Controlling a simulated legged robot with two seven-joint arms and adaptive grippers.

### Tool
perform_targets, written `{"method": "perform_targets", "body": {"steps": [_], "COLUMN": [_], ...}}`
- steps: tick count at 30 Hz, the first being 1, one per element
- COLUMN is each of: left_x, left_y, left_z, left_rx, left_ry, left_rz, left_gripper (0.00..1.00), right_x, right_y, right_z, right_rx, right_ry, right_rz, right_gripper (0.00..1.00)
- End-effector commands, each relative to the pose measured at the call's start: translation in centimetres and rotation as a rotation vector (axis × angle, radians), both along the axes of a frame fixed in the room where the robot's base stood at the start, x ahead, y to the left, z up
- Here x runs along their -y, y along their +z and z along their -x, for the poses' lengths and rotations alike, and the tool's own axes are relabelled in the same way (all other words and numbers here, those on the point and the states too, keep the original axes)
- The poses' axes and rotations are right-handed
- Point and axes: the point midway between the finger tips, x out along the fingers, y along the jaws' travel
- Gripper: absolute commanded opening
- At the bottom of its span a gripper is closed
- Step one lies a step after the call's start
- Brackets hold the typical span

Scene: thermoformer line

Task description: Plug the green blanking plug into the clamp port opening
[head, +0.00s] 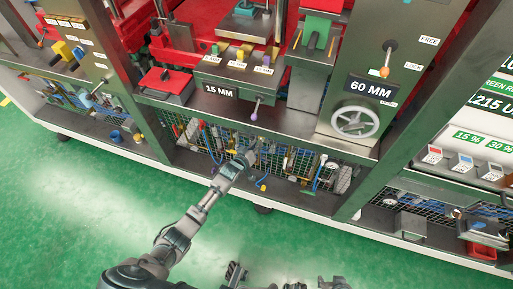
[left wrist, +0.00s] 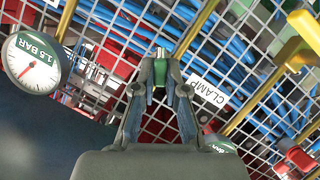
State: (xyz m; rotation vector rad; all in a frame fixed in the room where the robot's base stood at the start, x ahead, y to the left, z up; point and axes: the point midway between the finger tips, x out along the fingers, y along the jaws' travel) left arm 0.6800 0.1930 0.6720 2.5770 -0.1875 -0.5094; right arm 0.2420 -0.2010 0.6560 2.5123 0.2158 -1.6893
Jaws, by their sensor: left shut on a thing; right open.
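My left gripper (head: 247,155) reaches to the wire-mesh bay under the machine. In the left wrist view the gripper (left wrist: 160,80) is shut on the green blanking plug (left wrist: 160,71), which shows between the fingertips. A small metal tip (left wrist: 160,52) shows just beyond the plug; I cannot tell whether it belongs to the plug or the port. A white CLAMP label (left wrist: 206,92) is right of the fingers. The clamp port opening is not clearly visible. The plug is too small to make out in the head view. My right gripper (head: 286,284) is open, partly cut off at the bottom edge.
A gauge marked 1.5 BAR (left wrist: 32,62) is at the left in the wrist view. A yellow pipe (left wrist: 195,28), blue hoses and wire mesh surround the fingers. A red-handled valve (left wrist: 297,155) is at lower right. The handwheel (head: 355,122) is above right; green floor (head: 90,200) is clear.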

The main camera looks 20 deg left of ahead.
Motion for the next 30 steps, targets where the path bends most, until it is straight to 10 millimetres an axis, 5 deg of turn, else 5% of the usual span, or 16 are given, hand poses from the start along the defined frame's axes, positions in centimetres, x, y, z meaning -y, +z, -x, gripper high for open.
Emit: {"method": "perform_targets", "body": {"steps": [11,12,15,25,30], "left_x": [0.1,0.1,0.1,0.0,-0.4], "left_y": [0.0,0.0,0.0,0.0,0.6], "left_z": [-0.9,-0.9,-0.9,-0.6,1.2], "left_rx": [0.0,0.0,0.0,-0.001,-0.001], "left_ry": [0.0,0.0,0.0,-0.001,-0.001], "left_rz": [0.0,0.0,0.0,0.0,0.001], "left_gripper": [0.0,0.22,0.41,0.41,0.41], "right_x": [0.0,0.0,0.0,0.0,0.0], "right_y": [-0.7,-0.7,-0.6,-0.6,-0.6], "right_z": [0.2,0.2,0.1,0.1,0.1], "right_rx": [-0.007,-0.006,-0.005,-0.005,-0.005], "right_ry": [0.0,0.0,0.0,0.0,0.0], "right_rz": [0.0,0.0,0.0,0.0,0.0], "right_gripper": [0.55,0.55,0.55,0.55,0.55]}}
